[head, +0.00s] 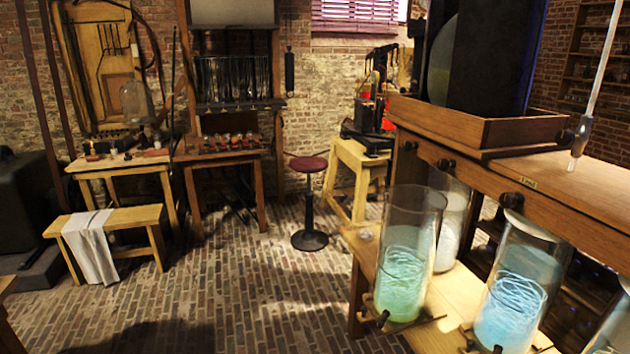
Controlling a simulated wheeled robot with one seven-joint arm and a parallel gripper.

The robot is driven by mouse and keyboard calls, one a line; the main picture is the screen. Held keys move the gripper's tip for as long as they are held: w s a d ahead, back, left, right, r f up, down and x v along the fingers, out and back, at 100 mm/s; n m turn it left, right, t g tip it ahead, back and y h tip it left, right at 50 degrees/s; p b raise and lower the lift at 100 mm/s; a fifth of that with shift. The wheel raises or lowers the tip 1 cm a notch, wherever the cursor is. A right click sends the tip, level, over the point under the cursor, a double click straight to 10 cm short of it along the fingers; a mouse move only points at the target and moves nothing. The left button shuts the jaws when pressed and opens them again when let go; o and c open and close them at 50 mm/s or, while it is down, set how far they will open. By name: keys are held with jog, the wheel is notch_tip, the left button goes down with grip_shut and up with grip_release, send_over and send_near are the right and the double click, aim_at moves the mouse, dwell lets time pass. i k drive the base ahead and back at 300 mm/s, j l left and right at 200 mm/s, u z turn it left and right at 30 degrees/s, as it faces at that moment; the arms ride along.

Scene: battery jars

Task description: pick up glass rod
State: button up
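A long, thin, pale rod (602,65) that looks like glass shows at the upper right. It runs down from the top edge of the picture, slightly tilted, to a clear, wider lower end (578,148) in front of the wooden bench top (608,172). I cannot tell whether it stands on the bench or hangs above it, and its upper end is out of the picture. My gripper is not in view.
Tall glass jars, one with green liquid (401,285) and one with blue (510,305), stand on a low shelf (430,338) below the bench. A wooden tray (480,128) holds a large dark apparatus (478,55).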

aim_at(348, 227)
jog(key=i+z, duration=0.2)
jog(key=i, duration=0.3)
jog(key=i+j+z, duration=0.2)
jog(key=i, duration=0.25)
jog(key=i+j+z, duration=0.2)
jog(key=i, duration=0.25)
